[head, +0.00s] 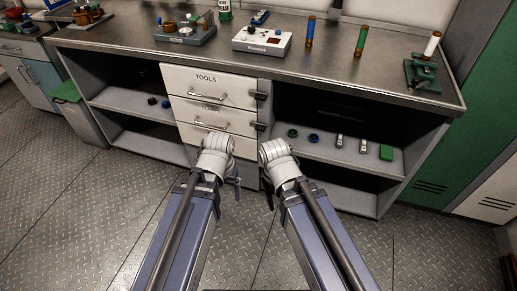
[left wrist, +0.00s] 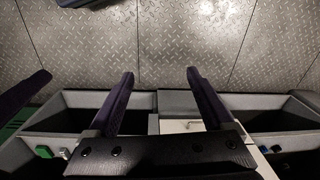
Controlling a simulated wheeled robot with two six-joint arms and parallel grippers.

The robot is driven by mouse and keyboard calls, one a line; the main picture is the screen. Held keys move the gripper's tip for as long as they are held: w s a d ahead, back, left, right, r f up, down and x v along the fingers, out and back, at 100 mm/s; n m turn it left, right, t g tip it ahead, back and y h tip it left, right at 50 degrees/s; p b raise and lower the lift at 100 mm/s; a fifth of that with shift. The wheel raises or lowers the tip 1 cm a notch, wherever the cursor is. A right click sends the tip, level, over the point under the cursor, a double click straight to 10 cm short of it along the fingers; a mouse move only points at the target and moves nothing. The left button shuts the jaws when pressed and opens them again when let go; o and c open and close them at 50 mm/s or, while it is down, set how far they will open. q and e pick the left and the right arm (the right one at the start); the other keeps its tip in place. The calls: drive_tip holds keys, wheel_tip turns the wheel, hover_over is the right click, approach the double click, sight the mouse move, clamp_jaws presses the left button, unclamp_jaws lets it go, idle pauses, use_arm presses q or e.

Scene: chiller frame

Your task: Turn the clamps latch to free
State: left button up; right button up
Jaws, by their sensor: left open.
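A green clamp-like fixture (head: 423,73) stands at the right end of the workbench in the head view, with a white-topped upright cylinder (head: 432,44) at it. I cannot make out its latch or the latch's position. A grey fixture with brass-coloured and green parts (head: 185,34) stands at the back left of the bench. My left gripper (head: 238,183) hangs low in front of the drawers, away from both. In the left wrist view its fingers (left wrist: 160,74) are spread with nothing between them. My right gripper (head: 267,188) hangs beside it, mostly hidden by its arm; its jaw opening is unclear.
The steel workbench (head: 340,78) carries a white control box (head: 262,40) and upright coloured cylinders (head: 361,39). A drawer unit marked TOOLS (head: 209,88) is below. Open shelves hold small parts, including a green block (head: 386,153). The front right bench top is largely clear.

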use_arm(q)
drive_tip(key=w+f+n+t+h+b, duration=0.1)
drive_tip(key=w+f+b, duration=0.1)
drive_tip(key=f+b, duration=0.65)
drive_tip(key=w+f+n+h+b, duration=0.1)
drive_tip(key=w+f+b, duration=0.1)
drive_tip(key=f+b, duration=0.7)
drive_tip(key=n+t+h+b, duration=0.4)
drive_tip(key=n+t+b, duration=0.95)
drive_tip(key=n, duration=1.95)
approach(259, 130)
drive_tip(key=f+t+p, duration=0.2)
drive_tip(key=t+p, duration=0.1)
drive_tip(key=shift+m+g, duration=0.25)
drive_tip(key=shift+m, duration=0.05)
drive_tip(key=shift+d+x, duration=0.15)
drive_tip(key=shift+x, duration=2.05)
drive_tip(key=shift+d+x, duration=0.15)
drive_tip(key=shift+x, duration=2.05)
drive_tip(key=shift+s, duration=0.15)
